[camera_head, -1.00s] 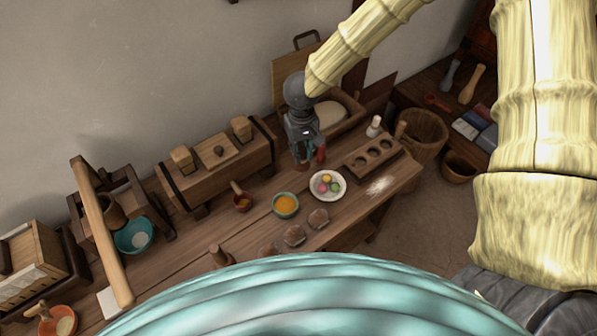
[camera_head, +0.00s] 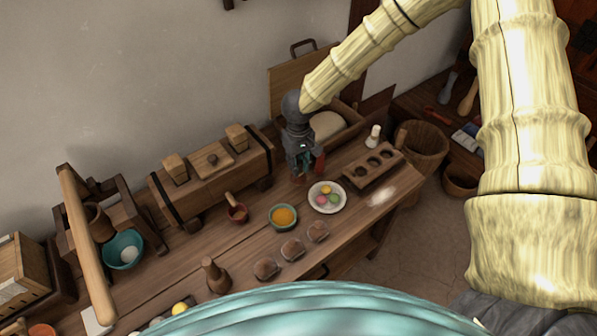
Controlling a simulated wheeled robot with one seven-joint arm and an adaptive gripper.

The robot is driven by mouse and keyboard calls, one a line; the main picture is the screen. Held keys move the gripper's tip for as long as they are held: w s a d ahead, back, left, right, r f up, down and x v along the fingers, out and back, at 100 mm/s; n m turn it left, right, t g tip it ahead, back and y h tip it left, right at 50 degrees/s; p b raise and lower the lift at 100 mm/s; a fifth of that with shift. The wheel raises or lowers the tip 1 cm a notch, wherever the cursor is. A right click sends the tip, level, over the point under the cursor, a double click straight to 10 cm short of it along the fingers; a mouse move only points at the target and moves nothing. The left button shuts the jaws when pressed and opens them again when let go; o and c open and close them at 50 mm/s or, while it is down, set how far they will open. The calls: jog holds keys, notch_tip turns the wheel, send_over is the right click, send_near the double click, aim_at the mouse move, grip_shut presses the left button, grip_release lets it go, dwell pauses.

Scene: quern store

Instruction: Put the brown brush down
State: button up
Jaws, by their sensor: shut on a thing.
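My gripper (camera_head: 303,167) is at the back of the long wooden table (camera_head: 225,260), left of the wooden block with round hollows and just behind the white plate. It points down and is shut. Only a small dark brown bit of the brown brush (camera_head: 299,179) shows below the fingers; the rest is hidden by them. I cannot tell whether the brush touches the table top. A small red piece (camera_head: 320,164) shows at the right side of the fingers; I cannot tell what it belongs to.
The white plate (camera_head: 313,203) holds coloured balls. The hollowed block (camera_head: 372,165) and a white-topped piece (camera_head: 374,135) stand to the right.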

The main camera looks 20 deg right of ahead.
jog(key=shift+f, duration=1.9)
jog(key=shift+f+p, duration=0.1)
jog(key=shift+p, duration=0.25)
jog(key=o, duration=0.9)
notch_tip(320, 180, up, 12)
jog(key=shift+r+b, duration=0.1)
jog(key=shift+b, duration=0.6)
